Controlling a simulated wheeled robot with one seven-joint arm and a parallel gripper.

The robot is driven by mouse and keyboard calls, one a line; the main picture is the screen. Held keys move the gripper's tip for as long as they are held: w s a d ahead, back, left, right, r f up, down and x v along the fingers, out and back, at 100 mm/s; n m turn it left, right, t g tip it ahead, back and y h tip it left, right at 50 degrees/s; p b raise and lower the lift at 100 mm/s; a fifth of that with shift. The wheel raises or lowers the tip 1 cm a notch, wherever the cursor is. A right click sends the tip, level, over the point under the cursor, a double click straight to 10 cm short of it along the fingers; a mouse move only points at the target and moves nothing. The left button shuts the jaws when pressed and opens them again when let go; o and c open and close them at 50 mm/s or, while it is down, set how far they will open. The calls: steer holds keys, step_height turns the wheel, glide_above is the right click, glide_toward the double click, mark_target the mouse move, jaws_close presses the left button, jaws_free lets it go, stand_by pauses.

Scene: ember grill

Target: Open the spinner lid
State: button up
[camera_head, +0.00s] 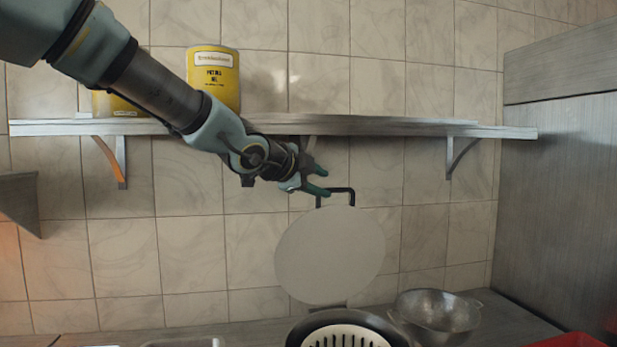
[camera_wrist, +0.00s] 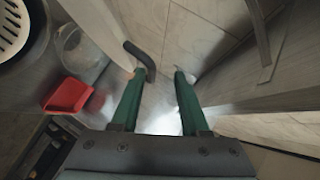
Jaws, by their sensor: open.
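The spinner lid (camera_head: 330,256) is a pale round disc standing nearly upright, raised behind the spinner, in the head view. Its black bar handle (camera_head: 337,190) is at its top edge. Below it, the spinner's black bowl (camera_head: 300,330) with a white slotted basket (camera_head: 345,336) is uncovered and cut off by the picture's bottom. My gripper (camera_head: 323,182) is open at the handle's left end. In the wrist view the open green fingers (camera_wrist: 158,75) point past the dark handle (camera_wrist: 138,58), which lies beside the left fingertip. Whether they touch is unclear.
A metal shelf (camera_head: 400,126) runs just above my gripper, with a yellow can (camera_head: 213,78) on it. A metal bowl (camera_head: 437,312) stands right of the spinner. A red container (camera_head: 570,341) is at the lower right. The tiled wall (camera_head: 190,230) is behind.

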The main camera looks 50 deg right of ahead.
steer(key=shift+v, duration=2.35)
steer(key=w+a+f+n+t+y+b, duration=0.1)
steer(key=w+a+f+n+t+y, duration=0.25)
steer(key=w+a+f+n, duration=0.55)
steer(key=w+a+f+n+t+y+b, duration=0.2)
steer(key=w+a+f+n+y, duration=0.3)
steer(key=w+a+f, duration=0.9)
steer(key=s+a+f+n+g+y+b, duration=0.1)
steer(key=a+f+n+y, duration=0.2)
steer(key=a, duration=0.6)
steer(key=s+a+f+n+g, duration=0.15)
steer(key=a+n, duration=0.25)
steer(key=a, duration=0.5)
steer(key=s+a+f+n+y+b, duration=0.15)
steer(key=a+f+n, duration=0.25)
steer(key=a, duration=0.5)
steer(key=s+a+f+n+g, duration=0.1)
steer(key=s+a+f+n, duration=0.2)
steer(key=s+a+n, duration=0.2)
steer(key=shift+s+a+n+g+y, duration=0.3)
steer(key=shift+s+a+g+y, duration=0.15)
steer(key=shift+a, duration=0.75)
